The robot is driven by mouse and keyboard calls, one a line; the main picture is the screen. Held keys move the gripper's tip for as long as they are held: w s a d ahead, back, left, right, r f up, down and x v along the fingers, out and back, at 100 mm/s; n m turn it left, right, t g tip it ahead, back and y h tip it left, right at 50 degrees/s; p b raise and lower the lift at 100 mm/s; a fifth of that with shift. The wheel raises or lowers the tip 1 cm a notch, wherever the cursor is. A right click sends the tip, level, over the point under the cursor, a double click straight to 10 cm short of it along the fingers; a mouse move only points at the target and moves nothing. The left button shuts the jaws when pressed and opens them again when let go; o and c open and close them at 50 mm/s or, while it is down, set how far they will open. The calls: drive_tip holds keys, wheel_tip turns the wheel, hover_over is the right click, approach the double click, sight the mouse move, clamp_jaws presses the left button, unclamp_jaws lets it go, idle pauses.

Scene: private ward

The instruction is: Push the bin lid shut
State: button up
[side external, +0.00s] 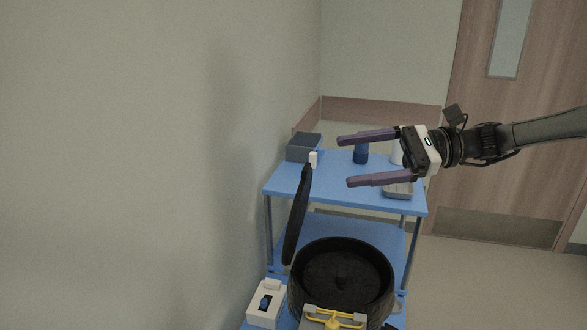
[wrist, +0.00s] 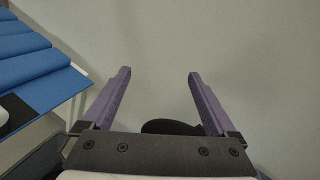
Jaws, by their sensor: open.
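A round black bin (side external: 342,283) stands open at the front in the side external view, with a yellow fitting (side external: 334,322) at its near rim. Its black lid (side external: 298,215) stands raised, nearly upright, at the bin's left, close to the wall. My gripper (side external: 342,161) is open and empty, above and to the right of the lid's top edge, with its purple fingers pointing left. In the wrist view the open fingers (wrist: 160,75) face the plain wall. A dark rounded shape (wrist: 170,127), perhaps the lid, shows low between them, mostly hidden by the gripper body.
A blue trolley (side external: 290,185) stands behind the bin. On it are a dark grey box (side external: 303,147), a dark blue cylinder (side external: 361,154) and a metal tray (side external: 398,191). A white box (side external: 266,303) sits left of the bin. The wall (side external: 150,160) bounds the left side.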

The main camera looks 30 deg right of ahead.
drive_tip(key=w+d+f+m+t+h, duration=0.1)
drive_tip(key=w+d+f+m+t, duration=0.4)
drive_tip(key=w+d+f+m, duration=0.6)
drive_tip(key=w+a+n, duration=0.2)
drive_tip(key=w+a, duration=0.8)
drive_tip(key=w, duration=0.1)
drive_tip(key=shift+w+a+f+n, duration=0.2)
drive_tip(key=shift+a+f+n, duration=0.05)
drive_tip(key=shift+a+n, duration=0.15)
clamp_jaws()
